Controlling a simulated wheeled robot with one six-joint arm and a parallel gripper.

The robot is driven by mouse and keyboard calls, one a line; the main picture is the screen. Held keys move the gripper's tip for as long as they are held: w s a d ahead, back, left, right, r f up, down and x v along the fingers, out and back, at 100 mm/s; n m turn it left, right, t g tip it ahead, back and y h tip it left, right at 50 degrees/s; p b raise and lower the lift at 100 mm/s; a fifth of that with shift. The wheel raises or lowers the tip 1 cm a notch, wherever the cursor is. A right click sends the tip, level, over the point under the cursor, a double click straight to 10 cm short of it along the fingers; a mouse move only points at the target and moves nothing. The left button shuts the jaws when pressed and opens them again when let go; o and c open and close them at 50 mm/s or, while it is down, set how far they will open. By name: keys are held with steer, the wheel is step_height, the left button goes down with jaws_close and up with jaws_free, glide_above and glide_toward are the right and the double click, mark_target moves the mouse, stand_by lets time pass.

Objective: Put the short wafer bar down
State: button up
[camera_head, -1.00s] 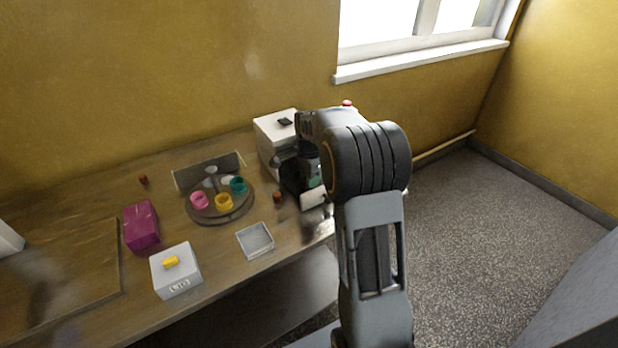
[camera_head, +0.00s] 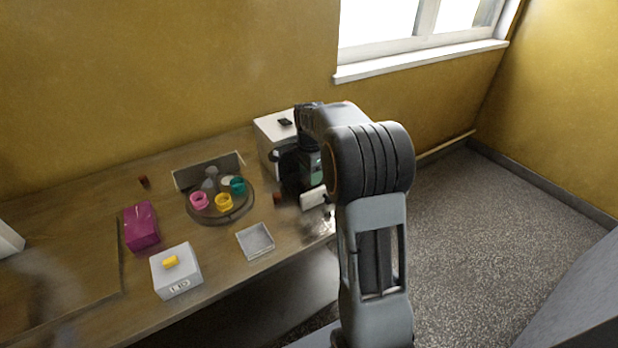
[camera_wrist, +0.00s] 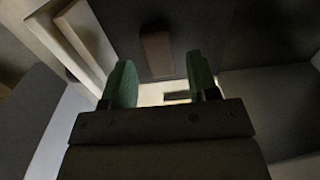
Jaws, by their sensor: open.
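In the wrist view a brown bar (camera_wrist: 157,50), which looks like the short wafer bar, lies on a dark surface just beyond my fingertips. My gripper (camera_wrist: 160,82) is open, with its two green fingers spread on either side of the bar's near end line. Nothing is seen held between them. In the head view my wrist hangs beside the white machine (camera_head: 268,128), and my fingertips and the bar cannot be made out there.
A round turntable (camera_head: 238,214) carries pink, yellow and teal cups. A shallow grey tray (camera_head: 256,241), a white box (camera_head: 176,278) with a yellow piece on top, and a magenta box (camera_head: 141,226) stand on the wooden table (camera_head: 90,305). A small red-brown piece (camera_head: 278,198) lies near my wrist.

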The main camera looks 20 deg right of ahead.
step_height(320, 180, up, 9)
steer(key=s+a+f+n+t, duration=0.1)
steer(key=s+a+f+n, duration=0.1)
steer(key=s+a+n, duration=0.3)
steer(key=s+a+f+n+t, duration=0.2)
steer(key=s+a+n, duration=0.4)
steer(key=s+n, duration=0.5)
steer(key=s, duration=0.6)
steer(key=shift+f+n+p, duration=0.3)
steer(key=shift+f+p, duration=0.05)
steer(key=shift+f, duration=0.05)
